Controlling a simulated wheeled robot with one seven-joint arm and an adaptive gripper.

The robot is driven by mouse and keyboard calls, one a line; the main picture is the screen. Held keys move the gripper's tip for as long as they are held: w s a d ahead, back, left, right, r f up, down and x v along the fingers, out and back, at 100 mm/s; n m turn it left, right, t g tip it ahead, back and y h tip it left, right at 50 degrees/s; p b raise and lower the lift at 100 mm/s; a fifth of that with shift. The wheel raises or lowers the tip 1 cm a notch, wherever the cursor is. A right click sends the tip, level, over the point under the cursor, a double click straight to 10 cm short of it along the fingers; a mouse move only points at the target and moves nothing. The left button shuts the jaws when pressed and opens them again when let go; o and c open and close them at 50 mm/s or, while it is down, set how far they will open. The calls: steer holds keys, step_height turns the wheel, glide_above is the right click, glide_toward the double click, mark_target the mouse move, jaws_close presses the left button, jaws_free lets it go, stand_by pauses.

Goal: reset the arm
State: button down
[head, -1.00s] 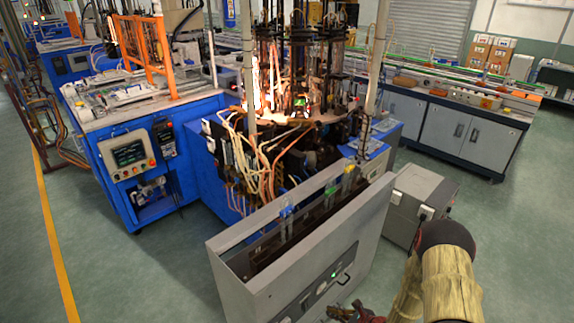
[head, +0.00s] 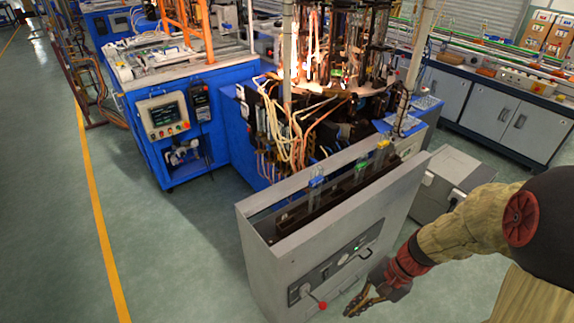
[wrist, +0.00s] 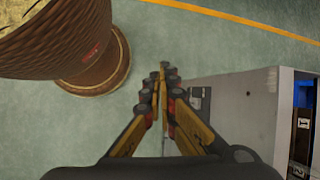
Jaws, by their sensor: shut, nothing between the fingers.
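My gripper (head: 358,306) is at the lower middle of the head view, low in front of the grey cabinet's front panel. My arm reaches in from the right edge, bent, in a tan cover. In the wrist view my gripper (wrist: 163,72) has its fingertips together with nothing between them. It hangs over bare floor, with the grey cabinet (wrist: 240,105) just to its right.
The grey cabinet (head: 300,262) has a red-knobbed lever (head: 322,304) near my gripper. A grey box (head: 440,190) stands right of the cabinet. The floor at left (head: 170,260) is clear.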

steer(key=s+r+n+t+h, duration=0.1)
steer(key=r+n+t+h, duration=0.1)
steer(key=r, duration=0.6)
steer(key=s+r+n+t+h, duration=0.2)
steer(key=r+n, duration=0.2)
steer(key=r, duration=0.4)
steer(key=s+d+r+n+t+h, duration=0.1)
steer(key=s+r+n+t+h, duration=0.1)
steer(key=r, duration=0.7)
steer(key=shift+s+n+t, duration=0.25)
steer(key=shift+n+t, duration=0.15)
steer(key=shift+t, duration=0.2)
